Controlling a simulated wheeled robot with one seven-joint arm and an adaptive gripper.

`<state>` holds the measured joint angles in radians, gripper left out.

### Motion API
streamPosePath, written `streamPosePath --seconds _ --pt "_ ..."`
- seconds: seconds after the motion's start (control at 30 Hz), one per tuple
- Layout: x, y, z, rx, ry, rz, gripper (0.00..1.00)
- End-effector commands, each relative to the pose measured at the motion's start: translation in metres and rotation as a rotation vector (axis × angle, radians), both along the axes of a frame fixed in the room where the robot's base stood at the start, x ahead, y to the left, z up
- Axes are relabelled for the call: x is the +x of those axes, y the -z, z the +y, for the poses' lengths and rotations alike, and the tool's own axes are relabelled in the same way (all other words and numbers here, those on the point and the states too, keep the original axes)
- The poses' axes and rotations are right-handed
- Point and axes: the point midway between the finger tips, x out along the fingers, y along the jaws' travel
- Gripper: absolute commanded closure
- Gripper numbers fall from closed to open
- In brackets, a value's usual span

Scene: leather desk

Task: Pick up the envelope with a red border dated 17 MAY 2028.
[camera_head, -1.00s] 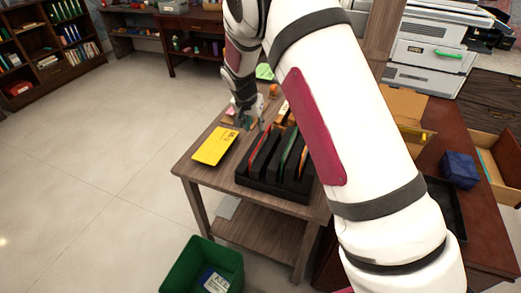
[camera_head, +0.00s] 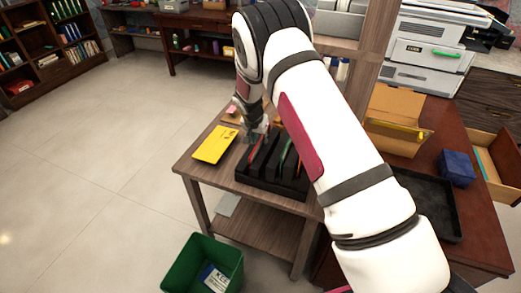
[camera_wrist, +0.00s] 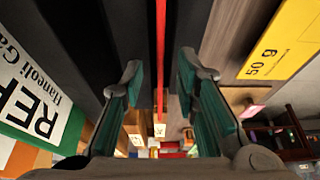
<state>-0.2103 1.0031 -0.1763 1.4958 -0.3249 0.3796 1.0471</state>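A thin red edge (camera_wrist: 160,50), apparently a red-bordered envelope seen edge-on, stands upright in a slot of the black sorter (camera_head: 262,186). It also shows as a red sliver in the head view (camera_head: 253,148). Its face and date are hidden. My gripper (camera_wrist: 160,85) is open, with its teal-padded fingers one on each side of the red edge and gaps between. In the head view my gripper (camera_head: 256,131) is at the sorter's far left end, small and partly blurred into the rack. A green-bordered envelope with large lettering (camera_wrist: 35,90) shows at left in the wrist view.
A yellow envelope (camera_head: 214,144) lies flat on the wooden side table (camera_head: 190,168), left of the sorter; it reads "50 g" in the wrist view. Black dividers (camera_wrist: 135,30) stand close to my fingers. A green bin (camera_head: 190,262) stands on the floor in front.

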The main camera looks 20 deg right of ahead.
Motion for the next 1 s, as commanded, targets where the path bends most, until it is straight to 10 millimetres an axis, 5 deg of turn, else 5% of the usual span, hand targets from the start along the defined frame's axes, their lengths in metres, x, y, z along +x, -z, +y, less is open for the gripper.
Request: streamPosePath --seconds 0.13,0.27,0.77,1.0 --pt "0.000 0.000 0.000 0.000 0.000 0.000 0.72" --pt "0.000 -0.001 0.000 0.000 0.000 0.000 1.00" --pt "0.001 -0.004 0.000 0.000 0.000 -0.001 1.00" --pt "0.002 -0.029 0.001 0.000 -0.001 -0.004 1.00"
